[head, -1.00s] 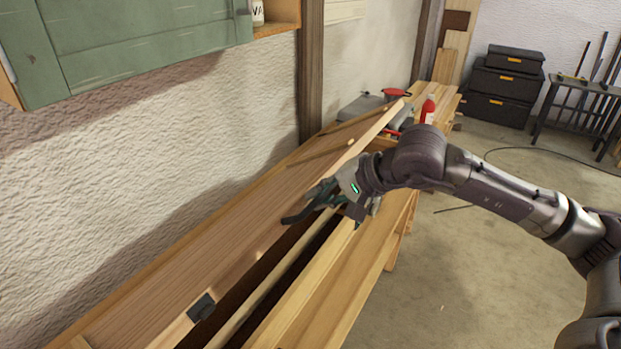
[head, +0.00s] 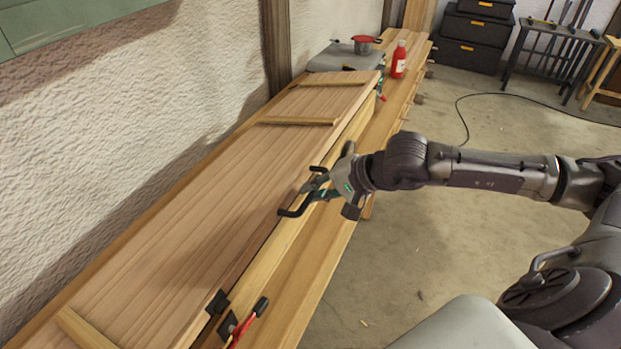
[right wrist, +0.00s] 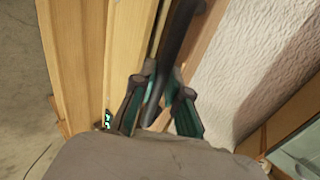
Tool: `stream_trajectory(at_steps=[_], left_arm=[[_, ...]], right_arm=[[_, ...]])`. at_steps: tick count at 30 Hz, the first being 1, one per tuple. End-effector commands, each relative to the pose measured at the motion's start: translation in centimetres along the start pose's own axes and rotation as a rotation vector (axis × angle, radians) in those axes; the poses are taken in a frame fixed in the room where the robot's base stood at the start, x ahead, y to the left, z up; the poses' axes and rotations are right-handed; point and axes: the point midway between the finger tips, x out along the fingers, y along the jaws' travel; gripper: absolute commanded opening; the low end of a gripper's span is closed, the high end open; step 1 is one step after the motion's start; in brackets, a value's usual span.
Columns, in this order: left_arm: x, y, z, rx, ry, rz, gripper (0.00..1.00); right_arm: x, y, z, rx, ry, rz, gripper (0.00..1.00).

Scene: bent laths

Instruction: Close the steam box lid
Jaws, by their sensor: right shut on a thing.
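The steam box lid (head: 215,200) is a long wooden plank panel with cross battens. It lies over the long wooden steam box (head: 285,240), its front edge down along the box's front wall. Only a thin dark line shows between them; I cannot tell if the lid is fully seated. My right gripper (head: 316,191) is at the lid's front edge, shut on the black handle (head: 290,212). In the right wrist view the dark handle (right wrist: 178,40) runs between the fingers of the right gripper (right wrist: 166,98). My left gripper is not in view.
Black latch parts (head: 217,302) and a red-and-black piece (head: 247,320) are at the near front edge. The rough wall borders the lid's left; open floor (head: 440,230) lies right.

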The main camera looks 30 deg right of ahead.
Motion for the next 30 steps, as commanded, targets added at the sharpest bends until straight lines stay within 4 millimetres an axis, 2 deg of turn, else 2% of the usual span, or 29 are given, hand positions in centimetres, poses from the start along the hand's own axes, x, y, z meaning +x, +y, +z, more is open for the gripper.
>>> stream_trajectory(at_steps=[15,25,26,30], left_arm=[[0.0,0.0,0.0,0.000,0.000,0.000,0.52],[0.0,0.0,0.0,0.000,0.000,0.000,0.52],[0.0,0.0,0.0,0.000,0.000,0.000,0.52],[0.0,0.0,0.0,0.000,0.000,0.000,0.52]], right_arm=[[3.8,5.8,-0.1,0.005,0.002,0.005,0.00],[4.2,6.3,-0.1,0.002,0.002,0.003,0.00],[4.2,6.3,-0.1,0.002,0.002,0.003,0.18],[4.2,6.3,-0.1,0.002,0.002,0.002,0.42]])
